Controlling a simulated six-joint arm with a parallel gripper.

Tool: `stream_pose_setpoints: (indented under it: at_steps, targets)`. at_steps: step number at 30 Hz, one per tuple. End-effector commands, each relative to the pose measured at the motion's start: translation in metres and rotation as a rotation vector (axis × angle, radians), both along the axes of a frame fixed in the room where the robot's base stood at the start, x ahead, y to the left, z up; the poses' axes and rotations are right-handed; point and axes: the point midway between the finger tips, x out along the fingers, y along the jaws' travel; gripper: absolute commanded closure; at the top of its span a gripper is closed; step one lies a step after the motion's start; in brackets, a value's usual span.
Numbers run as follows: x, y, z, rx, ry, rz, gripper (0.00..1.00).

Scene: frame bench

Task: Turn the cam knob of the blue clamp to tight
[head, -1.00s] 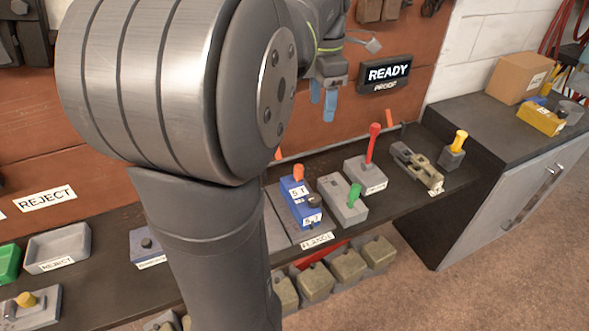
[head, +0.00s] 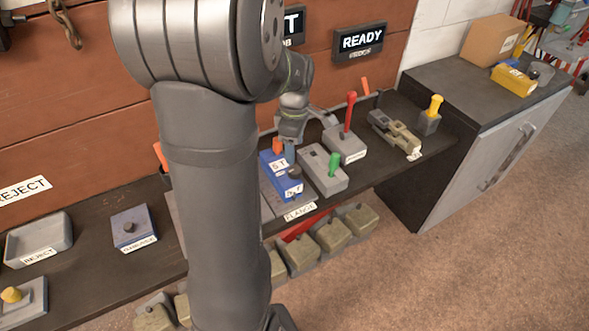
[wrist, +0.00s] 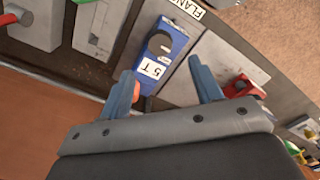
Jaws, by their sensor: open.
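The blue clamp (head: 267,171) sits on the bench near the front edge, with white labels on it. A dark round knob (head: 295,172) is at its near end and an orange handle (head: 278,145) at its far end. In the wrist view the blue clamp (wrist: 178,47) lies ahead of the fingers, with the dark knob (wrist: 160,43) clear of them. The orange handle (wrist: 136,92) is partly hidden by the left finger. My gripper (wrist: 161,67) is open, its blue fingers straddling the clamp's far end from above. In the head view my gripper (head: 287,150) is partly hidden. Contact cannot be told.
A grey block with a green handle (head: 334,163) stands right of the clamp; one with a red lever (head: 349,115) stands behind. A grey toggle clamp (head: 396,134) lies farther right. A READY sign (head: 361,41) hangs on the wall. Bins stand below the bench edge.

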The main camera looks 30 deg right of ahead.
Motion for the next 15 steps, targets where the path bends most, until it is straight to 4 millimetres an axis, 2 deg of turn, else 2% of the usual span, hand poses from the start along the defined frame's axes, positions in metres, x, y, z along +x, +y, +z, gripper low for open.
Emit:
stream_pose_setpoints:
  at_steps: [1, 6, 10, 15]
  targets:
    - [-0.001, 0.001, -0.013, 0.004, 0.004, 0.000, 0.41]
    - [-0.001, 0.001, -0.049, 0.003, 0.003, 0.001, 0.41]
    - [-0.001, 0.001, -0.072, 0.002, 0.002, 0.001, 0.41]
    - [-0.001, 0.001, -0.091, 0.002, 0.001, 0.001, 0.41]
